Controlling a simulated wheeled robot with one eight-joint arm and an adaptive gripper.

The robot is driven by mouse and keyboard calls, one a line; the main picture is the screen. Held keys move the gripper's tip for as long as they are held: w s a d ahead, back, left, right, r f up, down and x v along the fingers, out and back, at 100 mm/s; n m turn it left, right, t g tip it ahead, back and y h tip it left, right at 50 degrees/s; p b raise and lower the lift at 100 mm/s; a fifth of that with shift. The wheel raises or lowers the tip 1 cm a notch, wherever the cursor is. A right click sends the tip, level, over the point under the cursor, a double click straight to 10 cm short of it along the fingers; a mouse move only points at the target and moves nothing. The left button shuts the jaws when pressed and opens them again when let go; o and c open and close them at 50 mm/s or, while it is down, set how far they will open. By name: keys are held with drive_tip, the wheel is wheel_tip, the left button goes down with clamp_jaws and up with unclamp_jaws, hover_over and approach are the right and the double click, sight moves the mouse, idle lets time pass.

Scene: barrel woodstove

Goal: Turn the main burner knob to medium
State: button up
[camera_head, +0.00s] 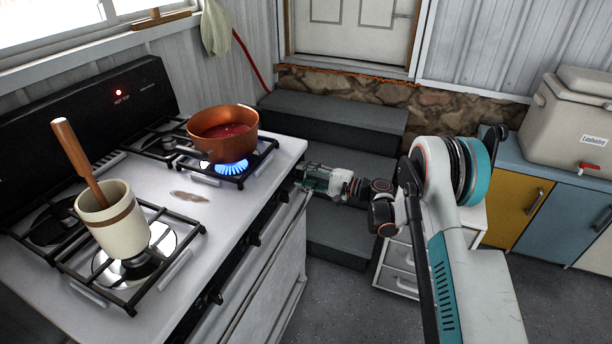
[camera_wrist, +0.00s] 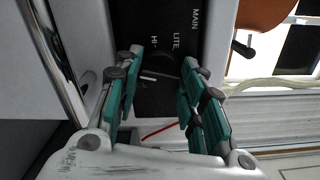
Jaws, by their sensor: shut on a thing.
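The main burner knob (camera_wrist: 158,82) is dark, with a short white mark, against the black panel in the wrist view. The panel (camera_wrist: 183,18) carries the words MAIN, LITE and HI. My gripper (camera_wrist: 157,72) has its two teal-padded fingers on either side of the knob and is shut on it. In the head view my gripper (camera_head: 312,180) reaches the stove's front edge from the right, and the knob there is hidden. The stove (camera_head: 215,222) is white. A copper pot (camera_head: 207,145) with red contents stands over a lit blue flame (camera_head: 231,167).
A cream crock (camera_head: 118,225) with a wooden handle stands on the near burner grate. Other knobs (camera_head: 215,297) line the stove front. Dark steps (camera_head: 330,125) lie behind my gripper.

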drive_tip(key=o, duration=0.8)
drive_tip(key=shift+c, duration=0.2)
drive_tip(key=v, duration=1.2)
